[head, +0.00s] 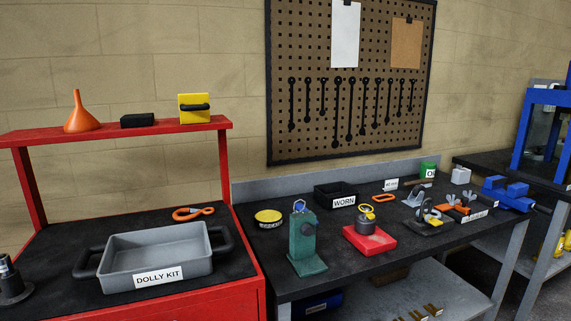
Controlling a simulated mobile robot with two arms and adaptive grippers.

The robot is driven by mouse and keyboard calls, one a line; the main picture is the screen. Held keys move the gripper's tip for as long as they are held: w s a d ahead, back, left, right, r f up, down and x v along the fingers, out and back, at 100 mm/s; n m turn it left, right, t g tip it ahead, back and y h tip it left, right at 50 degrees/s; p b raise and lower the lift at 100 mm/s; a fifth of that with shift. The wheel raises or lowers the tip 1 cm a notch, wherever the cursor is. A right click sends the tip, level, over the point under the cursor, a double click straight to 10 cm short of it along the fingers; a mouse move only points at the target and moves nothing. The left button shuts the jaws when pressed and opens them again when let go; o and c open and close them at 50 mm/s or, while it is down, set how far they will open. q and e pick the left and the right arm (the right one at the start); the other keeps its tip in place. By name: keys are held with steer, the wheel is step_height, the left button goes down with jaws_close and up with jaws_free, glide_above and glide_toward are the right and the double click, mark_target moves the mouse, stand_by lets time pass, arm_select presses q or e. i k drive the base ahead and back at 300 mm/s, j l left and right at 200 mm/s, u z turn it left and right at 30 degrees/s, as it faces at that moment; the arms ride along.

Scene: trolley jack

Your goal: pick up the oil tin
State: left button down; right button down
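The oil tin is most likely the small green tin (429,170) at the back of the dark workbench, right of centre in the head view. It stands upright against the grey back strip, and its white label shows letters that look like "OI". A brown bar lies close in front of it. Neither of my grippers is in view.
On the bench are a black WORN bin (335,195), a yellow-lidded tin (268,218), a green stand (307,240), a red block (369,240) and a blue vise (507,194). A white box (460,175) stands right of the green tin. A grey DOLLY KIT tray (155,263) sits left.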

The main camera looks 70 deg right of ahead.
mark_target(427, 169)
steer(key=z, duration=3.2)
steer(key=i+l, duration=0.2)
steer(key=l, duration=0.2)
steer(key=i+l, duration=0.25)
steer(key=l, duration=0.15)
